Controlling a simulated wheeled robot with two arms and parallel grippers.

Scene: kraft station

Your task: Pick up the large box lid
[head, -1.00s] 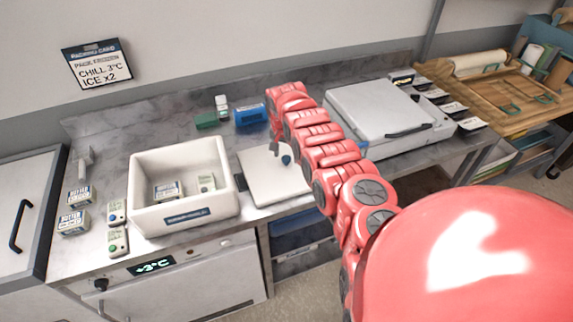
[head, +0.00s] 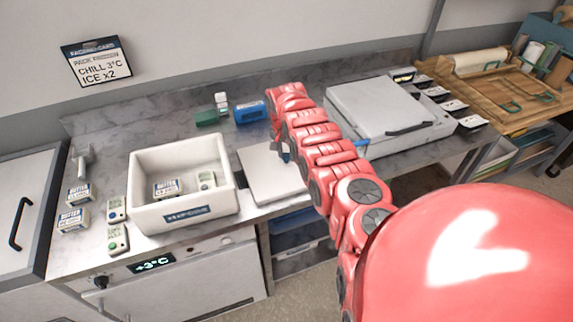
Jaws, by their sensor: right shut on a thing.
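The large box lid (head: 262,183) is a flat white panel with a small blue knob (head: 286,157). It lies on the counter just right of the open white box (head: 185,212). My right arm reaches in from the lower right, and my right gripper (head: 284,153) points down at the lid, shut on the knob. The fingertips are small and partly hidden by the arm, which also covers the lid's right side. I cannot tell whether the lid is clear of the counter. The box holds a butter pack (head: 168,188) and a small white device (head: 206,180). My left gripper is out of view.
A grey lidded machine (head: 375,107) stands to the right. A packing card (head: 96,62) hangs on the wall.

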